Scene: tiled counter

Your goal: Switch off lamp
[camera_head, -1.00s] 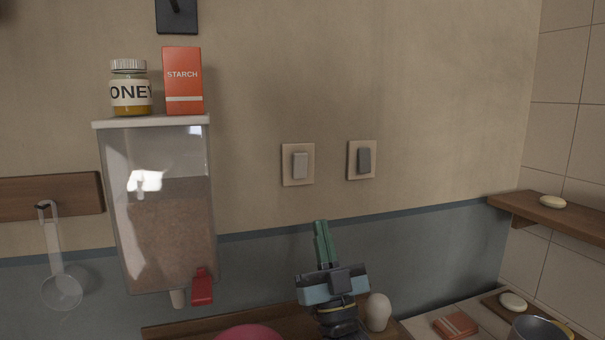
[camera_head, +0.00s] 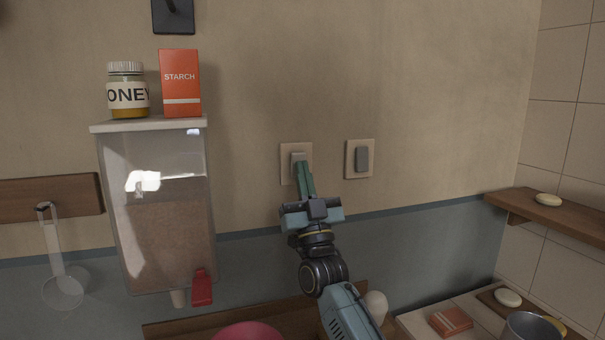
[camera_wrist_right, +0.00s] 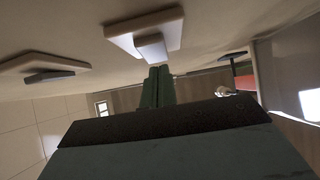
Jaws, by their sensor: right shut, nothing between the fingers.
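Two wall switches sit side by side on beige plates. The left switch (camera_head: 297,157) has a light rocker, and the right switch (camera_head: 362,159) has a dark grey one. My right gripper (camera_head: 301,166) is shut and empty, its green fingertips at the lower part of the left switch's rocker. In the right wrist view the shut fingers (camera_wrist_right: 159,72) end right by the light rocker (camera_wrist_right: 152,46); I cannot tell whether they touch. The dark rocker (camera_wrist_right: 48,76) is off to the left there. No lamp is clearly seen, and my left gripper is not in view.
A clear dispenser (camera_head: 160,235) with a red tap hangs left, carrying a honey jar (camera_head: 127,90) and a starch box (camera_head: 180,84). A ladle (camera_head: 58,270) hangs further left. A wooden shelf (camera_head: 560,220) is at right. The wall around the switches is clear.

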